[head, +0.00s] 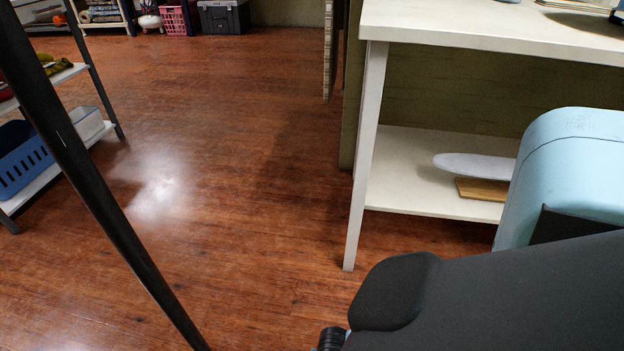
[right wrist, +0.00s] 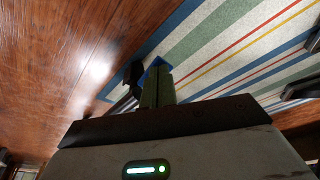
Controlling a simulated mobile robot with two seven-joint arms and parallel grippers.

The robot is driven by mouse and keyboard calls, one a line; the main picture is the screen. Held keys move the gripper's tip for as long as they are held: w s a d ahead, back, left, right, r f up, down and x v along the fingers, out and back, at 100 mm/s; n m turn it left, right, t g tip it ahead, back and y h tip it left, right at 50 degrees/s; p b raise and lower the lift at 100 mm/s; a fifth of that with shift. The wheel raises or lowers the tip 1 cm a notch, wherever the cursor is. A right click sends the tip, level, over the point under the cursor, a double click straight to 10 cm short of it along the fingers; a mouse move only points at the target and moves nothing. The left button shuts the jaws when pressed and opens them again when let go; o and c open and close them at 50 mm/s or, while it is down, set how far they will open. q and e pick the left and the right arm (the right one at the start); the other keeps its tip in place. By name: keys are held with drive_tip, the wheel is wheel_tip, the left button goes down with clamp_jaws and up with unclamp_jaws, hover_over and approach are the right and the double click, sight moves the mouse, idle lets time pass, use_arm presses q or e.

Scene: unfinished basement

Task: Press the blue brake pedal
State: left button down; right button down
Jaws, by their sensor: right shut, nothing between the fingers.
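In the right wrist view, a small blue part (right wrist: 156,62), which looks like the brake pedal, shows just past my fingertips beside a dark bar. My right gripper (right wrist: 158,76) is shut and empty, its fingers partly covering the blue part. I cannot tell whether they touch it. The pedal does not show in the head view, and neither gripper shows there.
A white table (head: 362,160) with a lower shelf stands at right, near a light-blue rounded body (head: 570,150) and a dark grey padded shape (head: 480,290). A black pole (head: 100,185) crosses the left. A striped rug (right wrist: 225,45) shows. Wooden floor (head: 250,150) is open between.

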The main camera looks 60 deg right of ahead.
drive_tip(key=shift+r, duration=0.15)
drive_tip(key=shift+s+d+r+p, duration=0.15)
drive_tip(key=shift+d+p, duration=0.1)
drive_tip(key=shift+d, duration=0.25)
drive_tip(key=shift+s+d+r+p, duration=0.1)
drive_tip(key=shift+d+r+p, duration=0.15)
drive_tip(key=shift+d, duration=0.2)
drive_tip(key=shift+s+d+r+p, duration=0.1)
drive_tip(key=shift+d+p, duration=0.2)
drive_tip(key=shift+d, duration=0.2)
drive_tip(key=p+v, duration=0.4)
drive_tip(key=v, duration=0.3)
drive_tip(key=shift+r, duration=0.4)
drive_tip(key=shift+d, duration=0.1)
